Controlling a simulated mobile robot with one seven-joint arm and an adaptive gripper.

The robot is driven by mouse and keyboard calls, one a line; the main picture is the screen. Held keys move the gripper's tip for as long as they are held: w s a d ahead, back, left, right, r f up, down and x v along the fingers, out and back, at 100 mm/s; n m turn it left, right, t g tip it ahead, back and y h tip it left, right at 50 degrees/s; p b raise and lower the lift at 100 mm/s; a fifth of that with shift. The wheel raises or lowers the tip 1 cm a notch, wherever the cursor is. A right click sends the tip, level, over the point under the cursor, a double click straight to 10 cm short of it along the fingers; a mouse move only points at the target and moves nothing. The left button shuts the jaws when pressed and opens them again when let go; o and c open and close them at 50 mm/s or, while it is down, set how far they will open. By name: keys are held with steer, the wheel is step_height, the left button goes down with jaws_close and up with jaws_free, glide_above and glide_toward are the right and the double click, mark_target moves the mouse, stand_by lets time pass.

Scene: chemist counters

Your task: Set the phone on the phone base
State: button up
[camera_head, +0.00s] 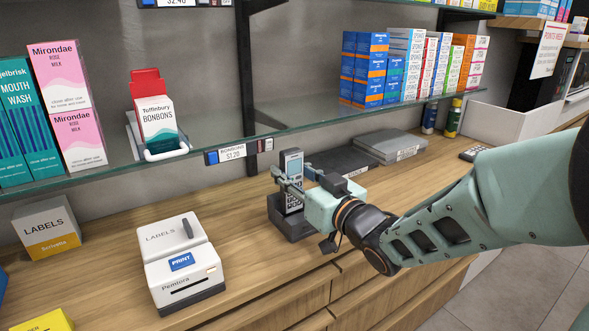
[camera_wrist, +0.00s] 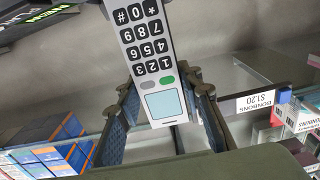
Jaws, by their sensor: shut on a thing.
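The phone (camera_head: 293,160) is a grey handset with a dark keypad, held upright. Its keypad and pale screen also show in the wrist view (camera_wrist: 150,60), upside down. My gripper (camera_head: 291,184) is shut on the phone, one finger at each side. The fingers also show in the wrist view (camera_wrist: 162,100), on either side of the screen end. The phone base (camera_head: 289,229) is a dark block on the wooden counter, directly below the phone. The phone's lower end meets the base in the picture; the fingers partly cover it, and I cannot tell if it is fully seated.
A white label printer (camera_head: 180,262) and a labels box (camera_head: 48,228) stand to the left. A glass shelf (camera_head: 300,125) with boxes runs above the counter. Grey flat devices (camera_head: 388,147) lie behind to the right. Bare counter (camera_head: 237,222) lies between printer and base.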

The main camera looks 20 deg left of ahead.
steer(key=shift+f+b, duration=0.4)
steer(key=shift+f, duration=0.55)
steer(key=shift+f+b, duration=0.65)
steer(key=shift+b, duration=0.2)
stand_by(0.8)
steer(key=o, duration=1)
steer(key=shift+r, duration=0.1)
